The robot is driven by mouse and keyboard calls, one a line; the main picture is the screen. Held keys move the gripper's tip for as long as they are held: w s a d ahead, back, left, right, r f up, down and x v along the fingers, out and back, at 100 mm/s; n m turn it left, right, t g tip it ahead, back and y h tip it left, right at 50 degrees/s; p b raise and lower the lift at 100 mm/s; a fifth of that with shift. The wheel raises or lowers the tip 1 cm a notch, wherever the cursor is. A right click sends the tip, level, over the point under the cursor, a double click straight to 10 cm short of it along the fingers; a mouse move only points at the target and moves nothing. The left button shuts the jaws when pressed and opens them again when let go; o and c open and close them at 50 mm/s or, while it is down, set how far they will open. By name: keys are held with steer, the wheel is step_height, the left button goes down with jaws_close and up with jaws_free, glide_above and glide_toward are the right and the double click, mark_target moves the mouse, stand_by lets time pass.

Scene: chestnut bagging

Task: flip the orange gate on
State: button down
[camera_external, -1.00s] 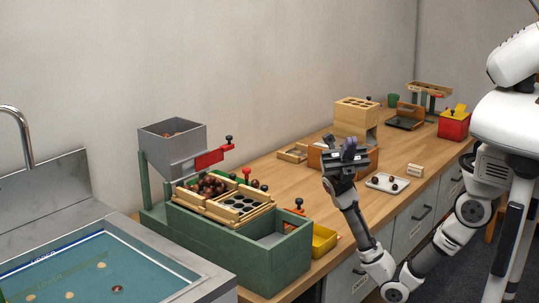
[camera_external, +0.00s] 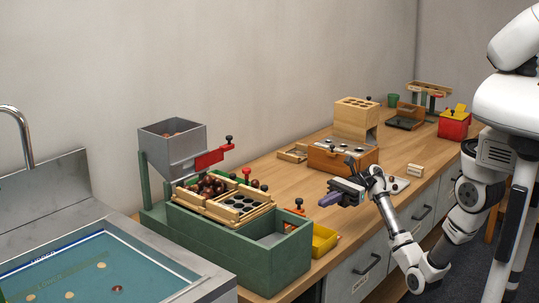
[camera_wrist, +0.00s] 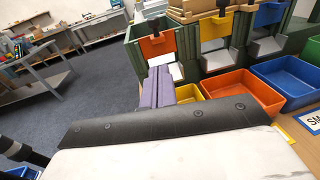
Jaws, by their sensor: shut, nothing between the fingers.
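The orange gate (camera_wrist: 157,46) is an upright panel with a dark knob at its top, on the left bay of the green sorter frame (camera_wrist: 133,58) in the wrist view. In the external view its orange part (camera_external: 296,211) shows edge-on at the right end of the green machine. My gripper (camera_external: 326,200), with purple fingers, is shut and empty in the air to the right of the gate. In the wrist view the purple fingers (camera_wrist: 160,88) show below the gate, with a visible gap in the external view.
A yellow gate (camera_wrist: 214,28) and a blue gate (camera_wrist: 268,15) stand beside the orange one. Yellow (camera_wrist: 188,92), orange (camera_wrist: 240,88) and blue (camera_wrist: 290,78) bins sit below them. A wooden box with holes (camera_external: 356,106) stands farther back on the counter.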

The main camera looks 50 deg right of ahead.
mark_target(298, 212)
steer(key=w+a+r+p, duration=0.1)
steer(key=a+r+p, duration=0.1)
steer(key=a, duration=0.5)
steer(key=shift+a+r+p, duration=0.15)
steer(key=shift+r+p, duration=0.15)
steer(key=shift+p, duration=0.15)
steer(key=shift+w, duration=0.1)
steer(key=shift+a+r+b, duration=0.35)
steer(key=shift+r+b, duration=0.05)
steer(key=shift+r, duration=0.5)
